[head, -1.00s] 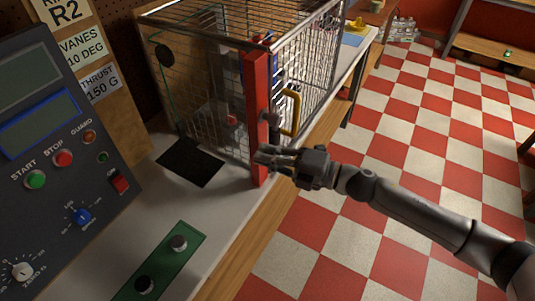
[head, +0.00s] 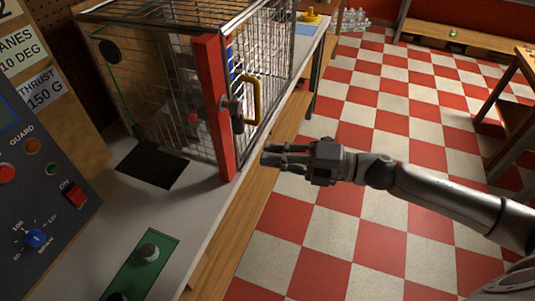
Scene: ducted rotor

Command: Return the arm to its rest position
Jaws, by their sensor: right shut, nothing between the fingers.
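My right gripper (head: 276,156) is shut and empty. It points left and appears just off the front edge of the workbench, right of the red post of the wire cage. Its arm comes in from the right side of the head view, over the checkered floor. The gripper looks apart from the cage door and its yellow handle (head: 251,99). My left gripper does not show.
A wire guard cage (head: 150,75) with a red post (head: 214,110) stands on the bench (head: 95,222). A control panel (head: 40,205) is at left, and a green plate (head: 140,268) with knobs lies in front. The checkered floor (head: 365,125) at right is mostly clear.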

